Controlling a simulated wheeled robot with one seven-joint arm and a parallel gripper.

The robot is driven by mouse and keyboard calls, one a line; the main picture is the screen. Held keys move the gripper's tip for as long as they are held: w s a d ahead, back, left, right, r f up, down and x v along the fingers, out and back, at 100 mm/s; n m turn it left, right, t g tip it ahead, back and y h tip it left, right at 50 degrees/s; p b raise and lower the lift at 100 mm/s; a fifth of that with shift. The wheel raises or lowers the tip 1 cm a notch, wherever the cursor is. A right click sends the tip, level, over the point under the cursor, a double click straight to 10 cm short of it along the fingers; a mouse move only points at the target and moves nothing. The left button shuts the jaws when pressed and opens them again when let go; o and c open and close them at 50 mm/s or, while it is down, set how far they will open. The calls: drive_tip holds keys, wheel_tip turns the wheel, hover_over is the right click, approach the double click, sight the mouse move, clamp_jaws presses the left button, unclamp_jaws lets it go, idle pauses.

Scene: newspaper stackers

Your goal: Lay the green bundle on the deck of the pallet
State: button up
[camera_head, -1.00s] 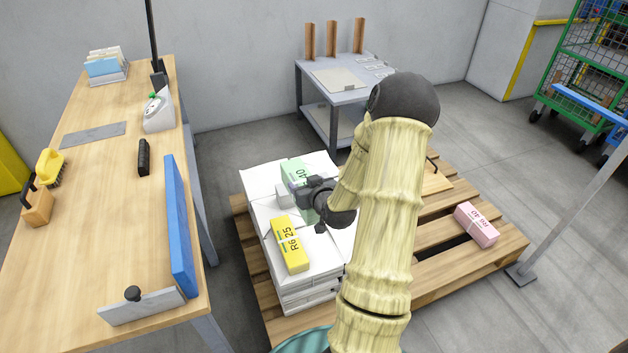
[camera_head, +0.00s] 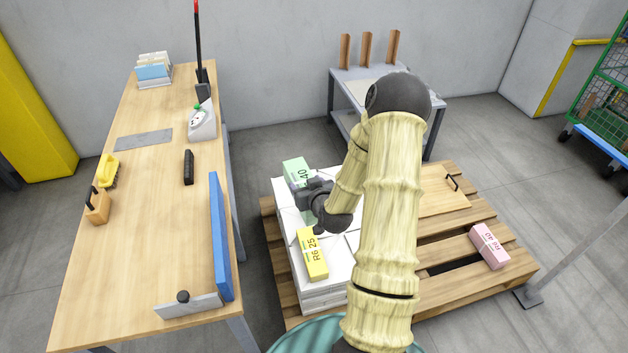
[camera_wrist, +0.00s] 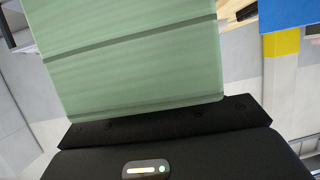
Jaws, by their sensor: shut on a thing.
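The green bundle (camera_head: 296,171), marked 40, is held in my gripper (camera_head: 308,193) at the back left of the white stack. It appears raised above the stack and reaches past its back edge in the head view. In the wrist view the green bundle (camera_wrist: 130,55) fills the upper middle, against my dark gripper (camera_wrist: 165,125). My gripper is shut on it; the fingertips are mostly hidden. The wooden pallet (camera_head: 445,226) lies on the floor, with open slats to the right of my arm. My arm hides the pallet's middle.
The white paper stack (camera_head: 325,292) covers the pallet's left part, with a yellow bundle (camera_head: 313,256) on top. A pink bundle (camera_head: 489,246) lies at the pallet's right. A handled wooden board (camera_head: 440,198) lies on its back part. A workbench (camera_head: 150,220) stands left.

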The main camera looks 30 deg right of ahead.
drive_tip(key=a+r+p, duration=0.8)
drive_tip(key=r+p, duration=0.5)
drive_tip(key=p, duration=0.4)
drive_tip(key=s+a+r+n+y+p, duration=0.1)
drive_tip(key=a+r+p, duration=0.7)
drive_tip(key=r+p, duration=0.5)
drive_tip(key=p, duration=0.4)
drive_tip(key=shift+s+a+r+n+y, duration=0.25)
drive_tip(key=shift+s+n+y, duration=0.05)
